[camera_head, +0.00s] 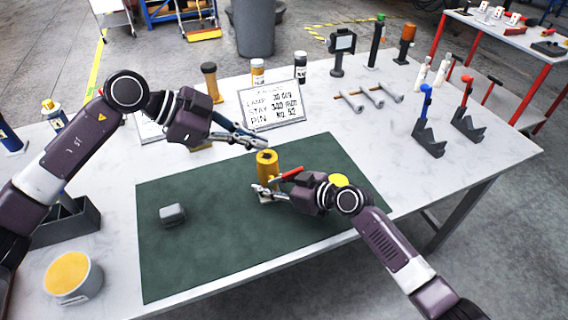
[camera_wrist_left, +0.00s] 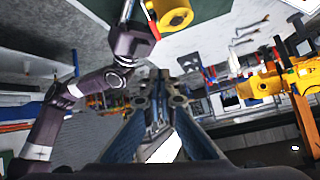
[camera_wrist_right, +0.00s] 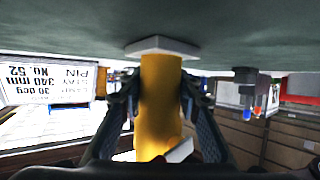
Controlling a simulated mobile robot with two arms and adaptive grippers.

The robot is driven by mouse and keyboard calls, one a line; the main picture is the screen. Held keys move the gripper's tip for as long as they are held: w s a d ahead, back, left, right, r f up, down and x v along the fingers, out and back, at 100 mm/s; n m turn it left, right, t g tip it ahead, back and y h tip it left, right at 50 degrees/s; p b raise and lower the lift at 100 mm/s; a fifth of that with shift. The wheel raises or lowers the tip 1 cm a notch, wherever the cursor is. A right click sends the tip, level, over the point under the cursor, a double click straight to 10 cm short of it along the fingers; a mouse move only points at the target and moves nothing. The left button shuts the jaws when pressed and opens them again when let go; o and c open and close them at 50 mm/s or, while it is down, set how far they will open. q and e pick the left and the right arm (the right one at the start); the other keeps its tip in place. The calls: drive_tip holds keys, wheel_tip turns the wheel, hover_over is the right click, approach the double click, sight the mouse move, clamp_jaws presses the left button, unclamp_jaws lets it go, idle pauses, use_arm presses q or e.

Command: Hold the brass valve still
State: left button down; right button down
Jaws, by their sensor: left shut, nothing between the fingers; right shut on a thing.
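The brass valve (camera_head: 267,170) is a yellow upright body with a hole in its top and a red handle at its right side. It stands on the green mat (camera_head: 200,245). My right gripper (camera_head: 262,192) is shut on the valve's lower body. The right wrist view shows the yellow body (camera_wrist_right: 158,105) between the fingers, against a pale hexagonal part. My left gripper (camera_head: 278,146) is shut and empty, just above and behind the valve's top. In the left wrist view the valve (camera_wrist_left: 172,14) appears at the top edge, apart from the left fingers (camera_wrist_left: 160,80).
A grey block (camera_head: 172,215) lies on the mat's left part. A sign (camera_head: 272,104) stands behind the mat. Clamps with blue and red handles (camera_head: 428,130) stand at the right. A tin with an orange top (camera_head: 70,275) and a grey bin (camera_head: 75,228) are at the left.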

use_arm(q)
drive_tip(key=a+n+t, duration=0.1)
drive_tip(key=a+n, duration=0.2)
approach(298, 169)
drive_tip(key=d, duration=0.3)
drive_tip(key=shift+w+d+r+n+h, duration=0.2)
drive_tip(key=shift+w+r+n+h, duration=0.1)
drive_tip(key=shift+w+n+h, duration=0.1)
drive_tip(key=f, duration=0.2)
drive_tip(key=shift+d+f, duration=0.3)
drive_tip(key=shift+d, duration=0.1)
drive_tip(key=shift+w+d+f, duration=0.1)
drive_tip(key=shift+d+f, duration=0.05)
drive_tip(key=shift+f, duration=0.65)
